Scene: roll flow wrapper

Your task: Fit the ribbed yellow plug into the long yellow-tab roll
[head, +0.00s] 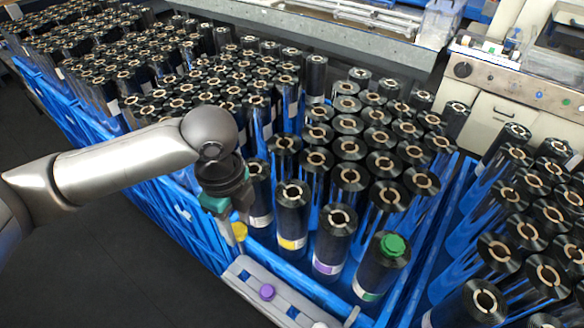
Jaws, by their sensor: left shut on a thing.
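The ribbed yellow plug (239,230) is at the fingertips of my left gripper (233,224), which is shut on it above the near edge of the blue crate. The gripper partly hides the plug. A black roll with a yellow tab (292,243) stands upright in the front row, just right of the gripper. Its pale core ring is open at the top, with no plug in it. The plug is apart from this roll, to its left and lower in the picture. My right gripper is not in view.
A grey tray (244,276) at the crate's front edge holds a purple plug (267,292). A purple-tab roll (332,240) and a roll with a green plug (392,243) stand to the right. Many upright rolls crowd the blue crates behind. Dark floor lies open at lower left.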

